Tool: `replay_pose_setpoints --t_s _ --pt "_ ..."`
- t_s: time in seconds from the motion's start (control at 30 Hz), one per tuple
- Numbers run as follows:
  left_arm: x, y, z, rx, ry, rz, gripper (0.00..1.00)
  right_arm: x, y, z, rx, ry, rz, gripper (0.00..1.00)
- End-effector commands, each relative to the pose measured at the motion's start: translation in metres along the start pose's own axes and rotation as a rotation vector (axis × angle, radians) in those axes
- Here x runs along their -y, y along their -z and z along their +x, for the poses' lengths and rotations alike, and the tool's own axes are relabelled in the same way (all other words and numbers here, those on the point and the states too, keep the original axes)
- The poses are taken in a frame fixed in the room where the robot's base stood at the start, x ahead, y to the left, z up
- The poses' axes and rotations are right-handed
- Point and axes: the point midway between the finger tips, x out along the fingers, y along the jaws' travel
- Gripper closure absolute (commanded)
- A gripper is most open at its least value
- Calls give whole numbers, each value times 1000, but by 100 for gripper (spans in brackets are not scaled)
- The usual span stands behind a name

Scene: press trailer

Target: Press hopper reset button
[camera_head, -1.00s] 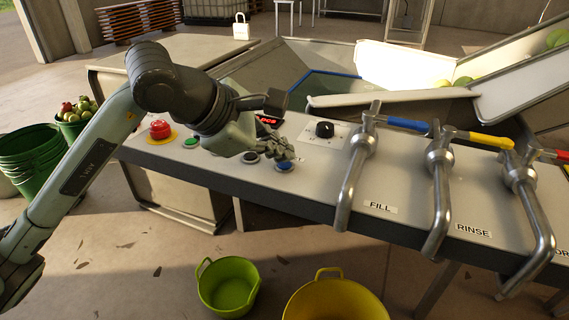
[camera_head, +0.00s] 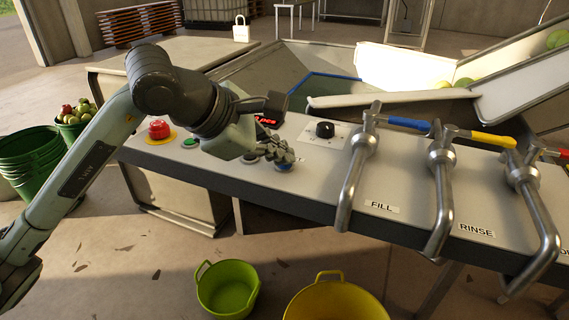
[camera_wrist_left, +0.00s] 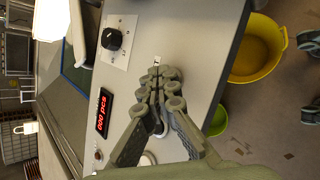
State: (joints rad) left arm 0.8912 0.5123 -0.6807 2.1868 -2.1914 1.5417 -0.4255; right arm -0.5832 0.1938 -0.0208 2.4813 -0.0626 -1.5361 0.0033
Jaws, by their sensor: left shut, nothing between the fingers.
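A row of push buttons sits on the grey panel: a red mushroom button (camera_head: 158,130) on a yellow base, a green button (camera_head: 190,143), a dark button (camera_head: 249,158) and a blue button (camera_head: 284,167). No label shows which one is the hopper reset. My left gripper (camera_head: 282,154) is shut and empty, its fingertips just over the blue button and partly covering it. I cannot tell if they touch. In the left wrist view the shut fingers (camera_wrist_left: 169,80) point along the panel, hiding the blue button. My right gripper is not in view.
A red-digit display (camera_head: 267,122) is behind the gripper. A black knob (camera_head: 325,129) and metal tap levers (camera_head: 361,155) stand to its right, the FILL lever nearest. Green (camera_head: 228,288) and yellow (camera_head: 336,300) tubs are on the floor in front.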

Motion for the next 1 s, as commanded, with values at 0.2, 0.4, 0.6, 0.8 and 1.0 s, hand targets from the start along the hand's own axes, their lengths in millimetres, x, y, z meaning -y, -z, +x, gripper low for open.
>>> replay_pose_setpoints --t_s 0.2,0.4,0.6,0.8,1.0 --pt "1 1 1 -2 2 -1 100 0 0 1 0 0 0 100" --pt "0 0 0 -2 2 -1 100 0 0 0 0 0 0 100" --pt "-6 -5 -8 -2 1 0 100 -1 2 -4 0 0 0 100" --pt "-8 -7 -11 -2 1 -1 100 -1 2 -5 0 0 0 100" --pt "-8 -7 -11 -2 1 -1 100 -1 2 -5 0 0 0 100"
